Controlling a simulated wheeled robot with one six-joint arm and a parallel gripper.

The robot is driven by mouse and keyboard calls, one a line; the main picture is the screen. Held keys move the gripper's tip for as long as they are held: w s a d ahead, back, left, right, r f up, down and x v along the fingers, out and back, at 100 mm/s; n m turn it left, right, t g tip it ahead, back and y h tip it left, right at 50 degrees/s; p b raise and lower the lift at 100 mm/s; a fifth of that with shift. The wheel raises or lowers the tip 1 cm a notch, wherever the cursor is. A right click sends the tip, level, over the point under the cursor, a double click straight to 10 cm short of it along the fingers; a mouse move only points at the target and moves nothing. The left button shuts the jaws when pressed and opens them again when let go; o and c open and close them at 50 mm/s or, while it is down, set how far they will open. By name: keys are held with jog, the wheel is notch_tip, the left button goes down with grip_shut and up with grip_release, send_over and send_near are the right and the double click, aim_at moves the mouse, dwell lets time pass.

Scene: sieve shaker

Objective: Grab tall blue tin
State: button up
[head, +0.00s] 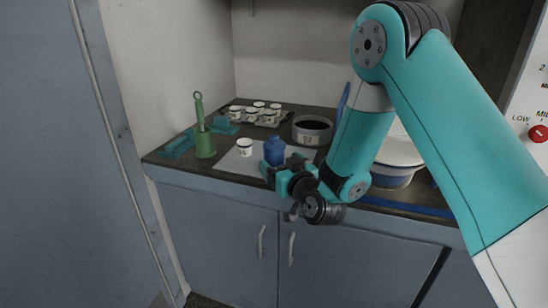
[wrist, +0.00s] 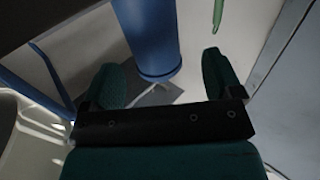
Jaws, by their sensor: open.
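The tall blue tin (head: 274,150) stands upright on a pale mat (head: 228,164) near the counter's front edge. In the head view my gripper (head: 281,167) is at the tin's front, partly covering its lower part. In the wrist view the tin (wrist: 150,38) rises just beyond the open fingers of my gripper (wrist: 161,66), nearer the left finger. The fingers look empty. Whether they touch the tin cannot be told.
A white cup (head: 244,147) stands left of the tin. A green holder with a handled tool (head: 205,143) is farther left. A tray of several cups (head: 284,116) and a grey pot (head: 312,131) stand behind. A white-and-blue basin (head: 396,172) is right, behind my arm.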

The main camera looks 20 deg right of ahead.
aim_at(279, 156)
jog(key=w+p, duration=0.3)
jog(key=shift+w+r+p, duration=0.35)
jog(key=shift+w+a+p, duration=0.1)
jog(key=shift+w+p, duration=0.5)
jog(key=shift+p, duration=0.45)
jog(key=shift+w+f+p, duration=0.3)
jog(key=shift+f+p, duration=0.05)
jog(key=c, duration=1.3)
jog(key=shift+r, duration=0.1)
